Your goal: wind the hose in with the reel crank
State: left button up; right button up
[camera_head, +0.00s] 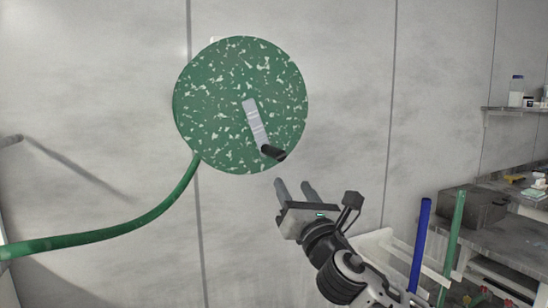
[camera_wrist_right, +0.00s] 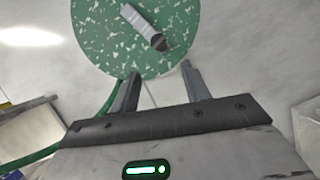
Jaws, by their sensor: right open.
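The green speckled hose reel (camera_head: 215,105) is a round disc on the wall in the head view. A pale crank arm (camera_head: 254,121) runs from its middle down to the right and ends in a dark handle (camera_head: 273,153). The green hose (camera_head: 130,228) leaves the reel's lower left and runs off to the left edge. My right gripper (camera_head: 294,184) is open and empty, just below and right of the handle, apart from it. The right wrist view shows the handle (camera_wrist_right: 160,43) beyond and between the open fingers (camera_wrist_right: 158,82). My left gripper is not in view.
A bench with a grey box (camera_head: 474,207) stands at the right. A blue pole (camera_head: 420,245) and a green pole (camera_head: 453,240) stand in front of it. A shelf (camera_head: 515,109) with bottles is on the right wall. The wall around the reel is clear.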

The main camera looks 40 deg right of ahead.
aim_at(269, 145)
jog(key=p+x, duration=0.2)
jog(key=x, duration=1.2)
jog(key=shift+f, duration=0.1)
grip_shut()
